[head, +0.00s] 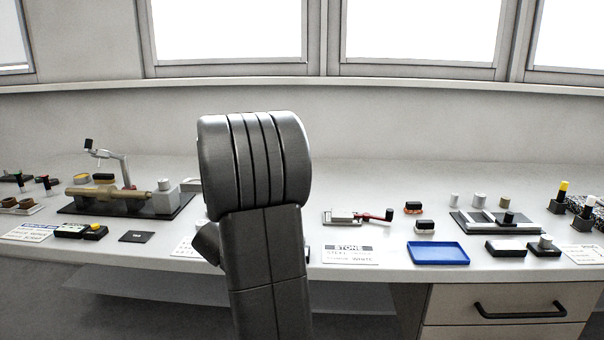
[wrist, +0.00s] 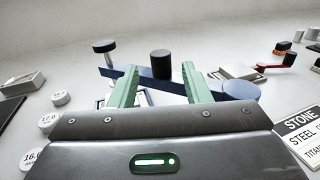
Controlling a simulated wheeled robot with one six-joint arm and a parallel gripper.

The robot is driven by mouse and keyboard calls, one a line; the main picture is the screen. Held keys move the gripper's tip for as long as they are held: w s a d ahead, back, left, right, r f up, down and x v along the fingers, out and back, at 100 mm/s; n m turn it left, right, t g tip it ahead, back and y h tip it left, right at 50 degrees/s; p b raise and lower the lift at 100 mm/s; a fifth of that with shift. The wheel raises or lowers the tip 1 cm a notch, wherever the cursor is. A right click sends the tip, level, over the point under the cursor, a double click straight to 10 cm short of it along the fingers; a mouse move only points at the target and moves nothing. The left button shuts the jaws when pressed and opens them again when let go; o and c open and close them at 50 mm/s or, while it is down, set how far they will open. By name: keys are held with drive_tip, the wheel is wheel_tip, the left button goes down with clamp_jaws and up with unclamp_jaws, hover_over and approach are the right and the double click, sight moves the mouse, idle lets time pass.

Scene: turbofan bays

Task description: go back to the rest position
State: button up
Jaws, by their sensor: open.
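My gripper (wrist: 157,85) shows in the wrist view with its two green fingers apart, open and with nothing clearly held between them. Beyond the fingers is a blue bar-shaped fixture (wrist: 238,90) with a black cylinder (wrist: 161,64) standing at its middle. I cannot tell how far the fingertips are from it. In the head view my own dark arm stands in the middle and hides my gripper and part of the bench behind it.
The white bench (head: 400,180) carries a fixture with a brass-coloured cylinder (head: 108,191) at left. A blue tray (head: 438,252), a STONE card (head: 349,254), a red-handled tool (head: 376,216) and small blocks are at right. A drawer (head: 510,309) is below. The bench's back strip is clear.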

drive_tip(key=x, duration=0.5)
drive_tip(key=shift+r+p, duration=0.1)
drive_tip(key=shift+p, duration=0.2)
drive_tip(key=shift+w+d+r+m+g+h+p, duration=0.25)
drive_tip(key=shift+m+h+p, duration=0.35)
drive_tip(key=shift+p, duration=0.4)
drive_tip(key=shift+w+d+f+m+g+h+p, duration=0.1)
drive_tip(key=shift+w+d+m+g+h+p, duration=0.15)
drive_tip(key=shift+d+m+g+h+p, duration=0.5)
drive_tip(key=shift+w+d+f+m+g+h+p, duration=0.15)
drive_tip(key=shift+w+d+m+g+h+p, duration=0.2)
drive_tip(key=shift+m+g+h+p, duration=0.6)
drive_tip(key=shift+w+d+f+m+g+h+p, duration=0.1)
drive_tip(key=shift+d+m+g+h+p, duration=0.45)
drive_tip(key=shift+h+p, duration=0.55)
drive_tip(key=shift+d, duration=0.1)
